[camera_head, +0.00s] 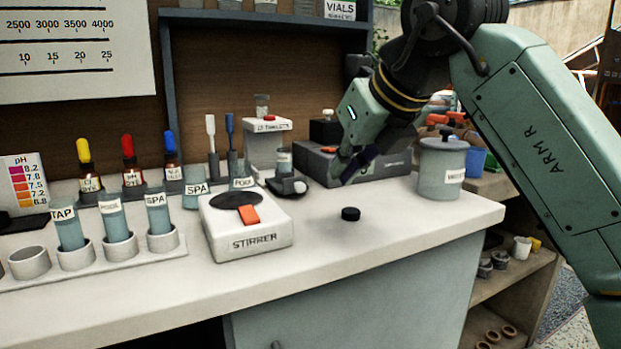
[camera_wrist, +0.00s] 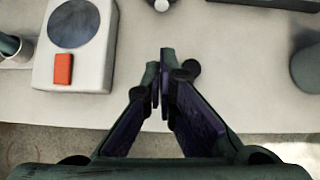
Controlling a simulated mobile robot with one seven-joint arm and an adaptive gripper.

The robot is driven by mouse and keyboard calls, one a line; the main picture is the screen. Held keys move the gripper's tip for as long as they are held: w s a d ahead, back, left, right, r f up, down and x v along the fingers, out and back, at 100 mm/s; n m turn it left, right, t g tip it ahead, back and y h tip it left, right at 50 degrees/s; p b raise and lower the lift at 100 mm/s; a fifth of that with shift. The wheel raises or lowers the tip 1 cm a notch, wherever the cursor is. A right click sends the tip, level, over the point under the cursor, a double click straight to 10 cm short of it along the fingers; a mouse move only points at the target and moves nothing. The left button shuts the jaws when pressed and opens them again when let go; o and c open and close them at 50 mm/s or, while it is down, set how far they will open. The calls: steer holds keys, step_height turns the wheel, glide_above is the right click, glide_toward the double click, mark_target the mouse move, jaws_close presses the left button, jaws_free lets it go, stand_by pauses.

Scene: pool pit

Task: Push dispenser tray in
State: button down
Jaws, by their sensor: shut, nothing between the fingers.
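The tablet dispenser (camera_head: 268,140) is a white-topped unit with a red button, standing at the back of the counter. Its dark tray (camera_head: 284,190) sticks out at the front, with a small white round piece on it. A vial stands right by the tray. In the wrist view only a bit of what looks like the tray shows at the top edge, with the white round piece (camera_wrist: 161,5). My gripper (camera_head: 348,170) is shut and empty, over the counter to the right of the tray and apart from it. The wrist view shows its fingertips (camera_wrist: 160,62) together.
A white stirrer (camera_head: 248,240) with an orange switch stands left of my gripper. A black cap (camera_head: 350,214) lies on the counter below it. A grey box (camera_head: 395,168) and a lidded jar (camera_head: 442,172) stand behind and right.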

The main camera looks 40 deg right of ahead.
mark_target(289, 175)
steer(key=x, duration=0.9)
steer(key=shift+w+a+f, duration=0.1)
steer(key=shift+w+f, duration=0.15)
steer(key=shift+w+d, duration=0.2)
steer(key=shift+w, duration=0.95)
steer(key=shift+w+d, duration=0.2)
steer(key=shift+w, duration=0.45)
steer(key=w+p, duration=0.1)
steer(key=w, duration=0.2)
steer(key=w+d+p, duration=0.1)
steer(key=w, duration=0.2)
steer(key=w+d+p, duration=0.1)
steer(key=w, duration=0.2)
steer(key=shift+d+p, duration=0.1)
steer(key=shift+p, duration=0.2)
steer(key=shift+r, duration=0.1)
steer(key=shift+s, duration=0.1)
